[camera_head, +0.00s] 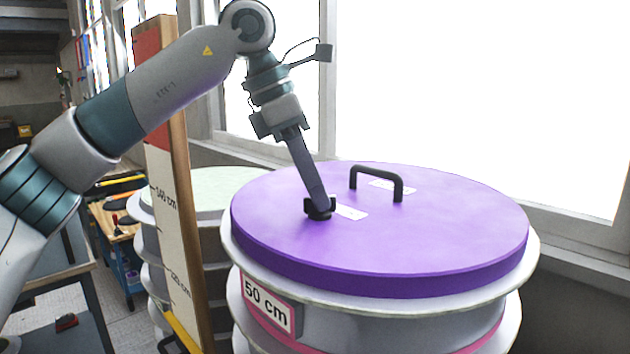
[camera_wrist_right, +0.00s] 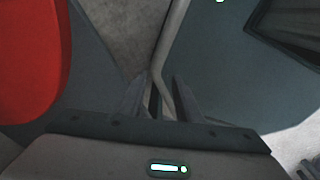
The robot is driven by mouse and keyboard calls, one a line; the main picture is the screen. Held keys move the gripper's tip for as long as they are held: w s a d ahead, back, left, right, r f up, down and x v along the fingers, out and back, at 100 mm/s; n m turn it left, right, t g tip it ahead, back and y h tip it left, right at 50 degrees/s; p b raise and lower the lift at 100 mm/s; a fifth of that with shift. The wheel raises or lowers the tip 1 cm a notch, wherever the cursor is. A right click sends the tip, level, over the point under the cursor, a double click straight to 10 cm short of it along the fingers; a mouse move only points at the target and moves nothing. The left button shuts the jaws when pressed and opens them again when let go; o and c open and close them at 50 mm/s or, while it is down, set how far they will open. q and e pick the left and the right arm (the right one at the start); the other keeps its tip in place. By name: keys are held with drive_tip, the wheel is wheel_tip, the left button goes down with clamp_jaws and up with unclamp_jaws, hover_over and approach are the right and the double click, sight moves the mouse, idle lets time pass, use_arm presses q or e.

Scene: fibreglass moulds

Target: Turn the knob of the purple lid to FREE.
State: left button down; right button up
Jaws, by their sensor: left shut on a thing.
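The purple lid (camera_head: 440,232) lies flat on a round mould marked "50 cm" (camera_head: 267,304). A small dark knob (camera_head: 319,212) sits on the lid's left part. My left gripper (camera_head: 318,202) comes down on it from above, tilted, and is shut on it. The fingers partly hide the knob, so I cannot tell which way it points. A white label (camera_head: 351,212) lies just right of the knob; its words are too small to read. My right gripper (camera_wrist_right: 158,90) shows in the right wrist view, fingers apart and empty, away from the lid.
A black bar handle (camera_head: 376,171) rises from the lid, behind and right of the knob. A tall wooden board with a cm scale (camera_head: 170,200) and a pale-topped stack (camera_head: 212,190) stand left. Windows are behind. A red object (camera_wrist_right: 30,55) is near my right gripper.

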use_arm(q)
drive_tip(key=shift+m, duration=0.4)
drive_tip(key=c, duration=1.8)
unclamp_jaws()
drive_tip(key=shift+r, duration=0.1)
drive_tip(key=shift+a+r, duration=0.2)
drive_tip(key=shift+r, duration=0.25)
drive_tip(key=w+b+v, duration=0.1)
drive_tip(key=v, duration=1.5)
drive_tip(key=shift+s+r, duration=0.2)
drive_tip(key=shift+s, duration=0.05)
